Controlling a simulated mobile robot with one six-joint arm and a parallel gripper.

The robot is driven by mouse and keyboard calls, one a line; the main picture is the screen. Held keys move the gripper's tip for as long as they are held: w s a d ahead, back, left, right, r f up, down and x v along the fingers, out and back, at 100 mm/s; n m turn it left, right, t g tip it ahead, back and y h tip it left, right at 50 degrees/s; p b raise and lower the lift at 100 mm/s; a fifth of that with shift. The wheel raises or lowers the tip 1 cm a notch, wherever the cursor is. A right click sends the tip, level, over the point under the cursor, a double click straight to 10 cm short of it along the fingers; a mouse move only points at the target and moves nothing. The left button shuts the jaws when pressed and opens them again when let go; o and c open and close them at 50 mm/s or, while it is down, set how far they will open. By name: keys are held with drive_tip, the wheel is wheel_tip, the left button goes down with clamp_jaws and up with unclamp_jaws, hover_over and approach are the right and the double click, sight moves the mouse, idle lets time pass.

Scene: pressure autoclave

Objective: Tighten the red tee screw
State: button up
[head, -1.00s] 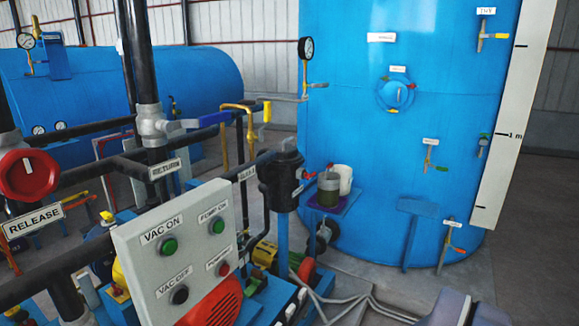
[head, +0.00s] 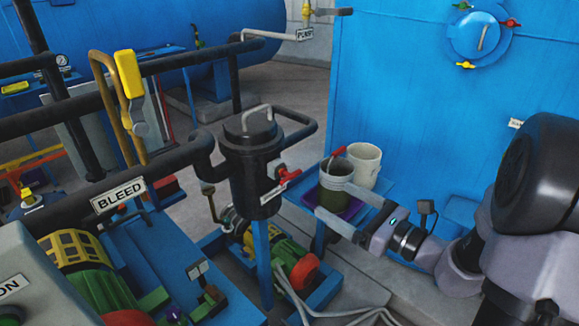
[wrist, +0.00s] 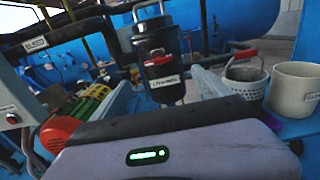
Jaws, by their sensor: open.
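A round blue hatch (head: 480,32) on the tank wall carries small tee-shaped screws around its rim. The red tee screw (head: 511,22) is at its right side, with a green one (head: 462,5) at the top left and a yellow one (head: 466,65) at the bottom. My gripper (head: 333,196) is open and empty, well below and left of the hatch. It points left toward a black pot (head: 250,165). The open gripper (wrist: 162,75) also shows in the wrist view, with the pot's red handle (wrist: 158,60) ahead between the fingers. The hatch is outside the wrist view.
Black pipes (head: 170,165) and a motor (head: 90,280) fill the left. Loose hoses lie on the floor.

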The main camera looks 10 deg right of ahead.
sight(291, 176)
drive_tip(key=b+x, duration=0.2)
drive_tip(key=x, duration=1.3)
drive_tip(key=shift+a, duration=0.35)
drive_tip(key=c, duration=1.4)
